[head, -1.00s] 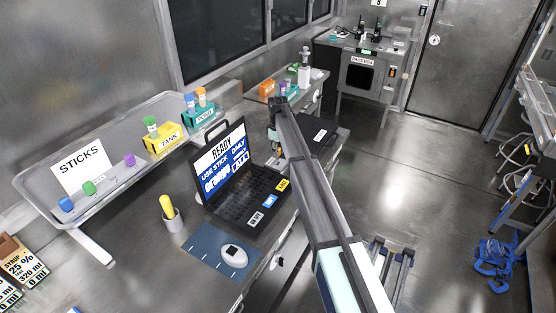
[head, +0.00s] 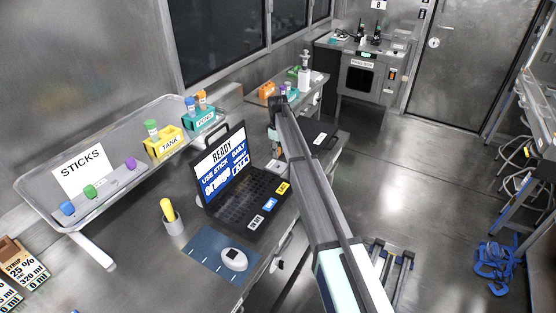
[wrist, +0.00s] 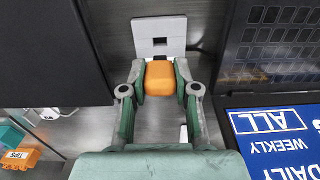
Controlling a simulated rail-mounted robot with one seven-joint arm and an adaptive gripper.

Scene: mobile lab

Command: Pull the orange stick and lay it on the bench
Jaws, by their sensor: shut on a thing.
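The orange stick (wrist: 160,77) shows as an orange block in the wrist view. My gripper (wrist: 160,84) is shut on it, with one green-grey finger on each side. Just beyond it is a grey plate (wrist: 172,26) with a dark slot. I cannot tell whether the stick touches the plate. In the head view the stick is hidden behind my arm. The bench (head: 130,265) carries the open laptop (head: 240,190), whose screen reads READY, USE STICK and orange. My gripper is to the right of the laptop there.
A raised tray (head: 35,188) holds blue, green and purple sticks by a STICKS sign (head: 82,171). A yellow box (head: 165,145) and a teal box (head: 203,121) stand farther along. A cup (head: 174,224) and a mouse (head: 234,259) are in front. The bench at front left is partly clear.

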